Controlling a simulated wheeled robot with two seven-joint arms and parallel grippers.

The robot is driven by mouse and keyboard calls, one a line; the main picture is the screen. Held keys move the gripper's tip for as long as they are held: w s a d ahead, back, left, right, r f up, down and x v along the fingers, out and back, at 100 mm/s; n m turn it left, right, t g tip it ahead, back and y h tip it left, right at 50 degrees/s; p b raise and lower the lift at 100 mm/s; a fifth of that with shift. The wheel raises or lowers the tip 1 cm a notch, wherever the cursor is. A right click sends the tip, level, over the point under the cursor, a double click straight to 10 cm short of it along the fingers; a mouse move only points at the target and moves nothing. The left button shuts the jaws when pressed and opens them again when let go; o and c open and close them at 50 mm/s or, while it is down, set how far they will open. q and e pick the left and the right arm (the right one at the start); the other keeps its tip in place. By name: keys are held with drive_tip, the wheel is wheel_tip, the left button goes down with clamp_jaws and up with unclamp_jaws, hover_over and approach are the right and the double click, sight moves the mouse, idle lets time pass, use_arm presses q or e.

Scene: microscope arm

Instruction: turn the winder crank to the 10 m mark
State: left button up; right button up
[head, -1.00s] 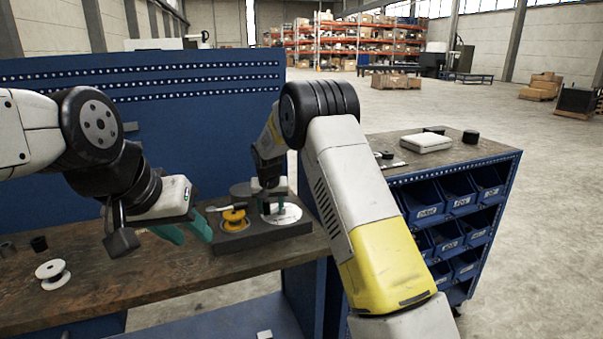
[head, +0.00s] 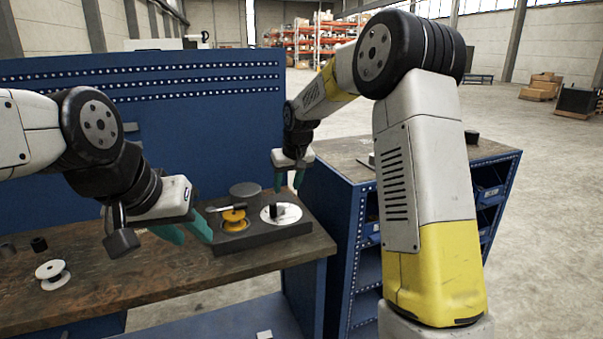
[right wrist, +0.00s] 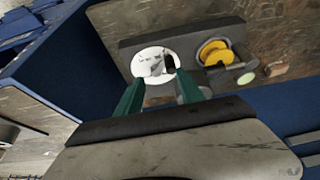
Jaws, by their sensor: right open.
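The winder's dark base (head: 262,235) sits on the workbench. It carries a white disc (head: 269,216) with an upright black piece (head: 281,211) on it, and a yellow drum (head: 233,222) with a thin bar (head: 227,208) across its top. I cannot tell which part is the crank, and no 10 m mark is readable. My right gripper (head: 289,180) is open and empty, above and behind the white disc. In the right wrist view the disc (right wrist: 148,58) shows beyond its parted fingertips (right wrist: 160,78). My left gripper (head: 190,230) is open and empty, left of the base.
A white spool (head: 52,273) and small black cylinders (head: 39,244) are on the bench (head: 130,275) at left. A grey round piece (head: 245,189) is behind the drum. A blue perforated panel (head: 200,130) stands behind. A blue bin cabinet (head: 490,195) is at right.

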drive_tip(key=s+d+r+m, duration=0.1)
drive_tip(key=s+d+r, duration=0.3)
drive_tip(key=s+r, duration=0.3)
drive_tip(key=shift+s+d+r, duration=0.25)
drive_tip(key=shift+s+d, duration=0.1)
drive_tip(key=shift+s, duration=0.85)
